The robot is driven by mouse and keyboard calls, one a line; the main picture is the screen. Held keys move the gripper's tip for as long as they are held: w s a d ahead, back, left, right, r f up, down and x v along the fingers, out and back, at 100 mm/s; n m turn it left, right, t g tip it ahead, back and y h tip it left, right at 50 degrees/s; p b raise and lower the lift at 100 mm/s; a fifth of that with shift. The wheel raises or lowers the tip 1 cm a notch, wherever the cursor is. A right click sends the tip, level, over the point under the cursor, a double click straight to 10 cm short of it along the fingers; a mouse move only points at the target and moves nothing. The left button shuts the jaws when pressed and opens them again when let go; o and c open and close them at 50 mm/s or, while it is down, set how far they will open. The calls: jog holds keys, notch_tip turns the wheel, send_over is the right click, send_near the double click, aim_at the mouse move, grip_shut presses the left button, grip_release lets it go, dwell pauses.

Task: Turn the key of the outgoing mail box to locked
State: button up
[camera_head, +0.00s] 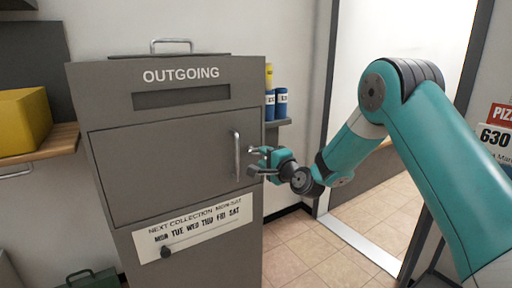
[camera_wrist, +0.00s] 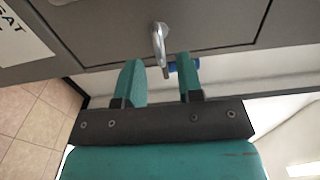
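The grey outgoing mail box (camera_head: 110,100) stands left of centre in the head view, with its front door (camera_head: 165,160) closed. A silver upright handle (camera_head: 237,157) is at the door's right edge; it also shows in the wrist view (camera_wrist: 159,42). My gripper (camera_head: 257,161) is just right of the handle, close to the box's right edge. In the wrist view my gripper (camera_wrist: 160,70) has its two teal fingers apart, with nothing visibly held. The handle's end appears just ahead of the gap between them. I cannot make out a key in either view.
A wooden shelf (camera_head: 40,142) with a yellow box (camera_head: 24,120) is at left. Blue containers (camera_head: 281,103) stand behind the box at right. Tiled floor (camera_head: 325,262) is free at right.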

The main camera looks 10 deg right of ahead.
jog(key=x, duration=0.5)
jog(key=shift+w, duration=0.1)
grip_shut()
